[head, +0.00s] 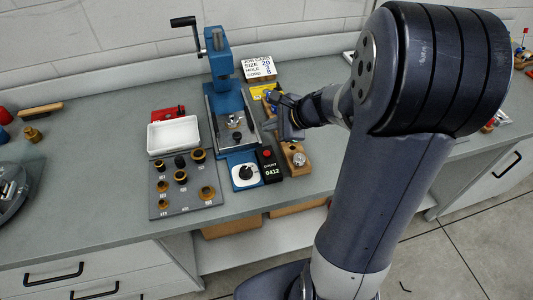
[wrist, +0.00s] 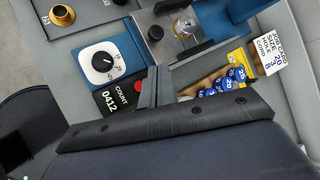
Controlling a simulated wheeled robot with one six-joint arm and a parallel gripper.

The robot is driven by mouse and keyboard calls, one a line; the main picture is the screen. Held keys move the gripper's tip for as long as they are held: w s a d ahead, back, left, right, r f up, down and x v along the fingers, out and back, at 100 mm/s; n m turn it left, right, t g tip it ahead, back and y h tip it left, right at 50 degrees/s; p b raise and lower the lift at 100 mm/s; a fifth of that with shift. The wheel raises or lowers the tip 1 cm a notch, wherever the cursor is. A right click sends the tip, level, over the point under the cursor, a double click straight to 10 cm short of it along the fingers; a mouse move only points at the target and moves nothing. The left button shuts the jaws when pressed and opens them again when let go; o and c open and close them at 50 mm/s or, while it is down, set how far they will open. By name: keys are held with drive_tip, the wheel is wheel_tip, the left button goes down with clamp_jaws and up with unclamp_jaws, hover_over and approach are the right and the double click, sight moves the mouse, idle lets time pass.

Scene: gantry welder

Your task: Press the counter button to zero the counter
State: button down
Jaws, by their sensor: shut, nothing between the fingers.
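The counter (head: 269,168) is a small black box reading COUNT 0412, on the bench in front of the blue press. It also shows in the wrist view (wrist: 112,100). Its red button (head: 266,154) is at the box's far end. In the wrist view the red button (wrist: 138,87) is partly hidden beside my fingers. My gripper (head: 283,122) is shut and empty, to the right of the press and beyond the counter in the head view. In the wrist view my gripper (wrist: 154,82) appears just right of the button; I cannot tell whether they touch.
A white dial on a blue base (head: 245,175) sits left of the counter. The blue press (head: 228,105) stands behind. A wooden block with a metal knob (head: 295,158) is on the right. A grey plate of brass bushings (head: 165,205) and a white tray (head: 173,134) lie left.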

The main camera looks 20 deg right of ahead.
drive_tip(key=shift+f+b, duration=3.15)
drive_tip(key=shift+f, duration=0.8)
drive_tip(key=shift+f, duration=0.15)
drive_tip(key=shift+f+b, duration=0.25)
drive_tip(key=shift+b, duration=0.25)
drive_tip(key=shift+f+b, duration=0.45)
drive_tip(key=shift+r, duration=0.15)
drive_tip(key=shift+r+p, duration=0.75)
wheel_tip(320, 180, up, 5)
drive_tip(key=p, duration=0.4)
